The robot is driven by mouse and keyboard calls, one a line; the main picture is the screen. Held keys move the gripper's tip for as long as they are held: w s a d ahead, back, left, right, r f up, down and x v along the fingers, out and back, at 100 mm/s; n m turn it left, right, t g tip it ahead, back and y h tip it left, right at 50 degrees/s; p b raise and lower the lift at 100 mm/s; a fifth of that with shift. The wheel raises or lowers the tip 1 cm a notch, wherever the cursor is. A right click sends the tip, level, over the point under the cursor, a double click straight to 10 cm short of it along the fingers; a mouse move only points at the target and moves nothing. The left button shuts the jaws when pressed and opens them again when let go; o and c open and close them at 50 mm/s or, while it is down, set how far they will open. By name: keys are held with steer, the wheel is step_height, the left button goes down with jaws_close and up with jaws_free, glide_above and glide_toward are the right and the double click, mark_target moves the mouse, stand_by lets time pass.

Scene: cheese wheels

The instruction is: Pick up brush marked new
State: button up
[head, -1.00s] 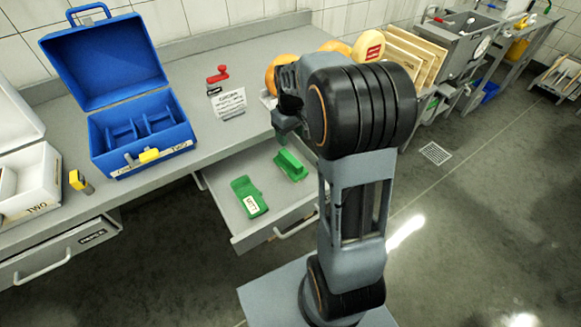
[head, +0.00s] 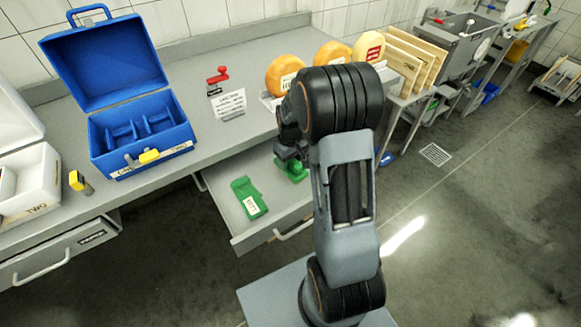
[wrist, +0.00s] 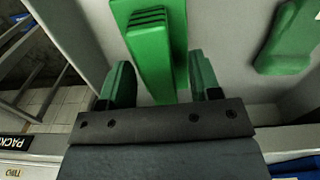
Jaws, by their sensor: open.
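Two green brushes lie in the open drawer. One brush (head: 249,198) at the left bears a small white label that I cannot read for certain. The other green brush (head: 293,171) lies to its right, partly hidden by my gripper (head: 289,156); no marking shows on it. In the wrist view, my gripper (wrist: 161,82) is open, with its two fingers on either side of the near end of this second brush (wrist: 150,50). I cannot tell whether they touch it. Part of the other brush (wrist: 290,40) shows at the upper right there.
The drawer (head: 235,222) is pulled out below the counter. On the counter are an open blue case (head: 150,160), a red tool (head: 218,76), a printed card (head: 230,104), a yellow-and-black item (head: 80,182), orange cheese wheels (head: 287,75) and wooden boards (head: 405,70).

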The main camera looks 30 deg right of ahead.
steer(key=c, duration=1.1)
jaws_close()
steer(key=shift+r, duration=0.1)
steer(key=shift+r, duration=0.25)
steer(key=r, duration=0.3)
steer(key=shift+s+a+r, duration=0.25)
steer(key=shift+a, duration=0.1)
steer(key=s+a+r, duration=0.8)
steer(key=s+a, duration=0.1)
steer(key=shift+a+r, duration=0.25)
steer(key=shift+r, duration=0.1)
